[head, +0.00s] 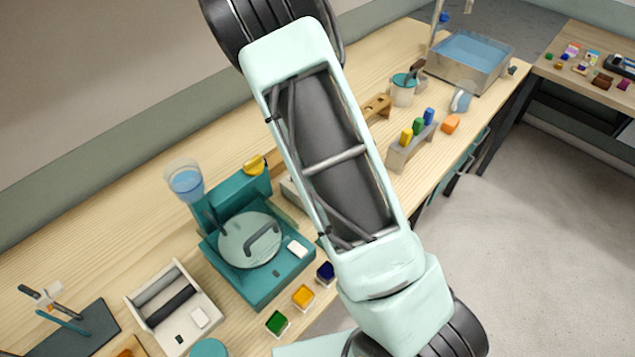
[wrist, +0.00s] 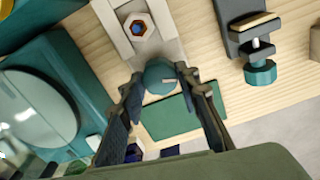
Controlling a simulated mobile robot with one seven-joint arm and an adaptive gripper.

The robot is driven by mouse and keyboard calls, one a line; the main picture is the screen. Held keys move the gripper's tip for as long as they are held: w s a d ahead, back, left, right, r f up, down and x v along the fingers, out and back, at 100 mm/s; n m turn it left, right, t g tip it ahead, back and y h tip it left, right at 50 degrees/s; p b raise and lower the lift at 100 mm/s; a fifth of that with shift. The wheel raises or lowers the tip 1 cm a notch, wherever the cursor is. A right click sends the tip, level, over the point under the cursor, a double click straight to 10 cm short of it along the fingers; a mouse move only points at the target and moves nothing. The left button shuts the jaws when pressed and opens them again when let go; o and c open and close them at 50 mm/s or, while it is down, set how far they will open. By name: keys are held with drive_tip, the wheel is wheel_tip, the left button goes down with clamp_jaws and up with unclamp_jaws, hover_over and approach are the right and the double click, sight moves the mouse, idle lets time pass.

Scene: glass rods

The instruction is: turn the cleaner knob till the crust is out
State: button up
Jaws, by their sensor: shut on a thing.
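In the wrist view, a pale grey block, which looks like the cleaner (wrist: 112,14), stands at the top centre. Its hexagonal opening (wrist: 139,27) shows an orange-brown ring around a blue centre; I cannot tell whether the ring is the crust. A round teal knob (wrist: 160,72) with a pale mark sits at the block's near end. My gripper (wrist: 166,84) is shut on this knob, one finger on each side. In the head view my arm hides the gripper and the knob.
A teal machine with a round plate (wrist: 35,105) lies left of my gripper. A green mat (wrist: 165,120) lies below the fingers. A dark clamp with a teal knob (wrist: 260,72) stands to the right. In the head view, small coloured pots (head: 303,296) stand along the bench's front edge.

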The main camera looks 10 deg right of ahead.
drive_tip(key=shift+w+r, duration=0.1)
drive_tip(key=o, duration=0.9)
wheel_tip(320, 180, up, 12)
idle(0.6)
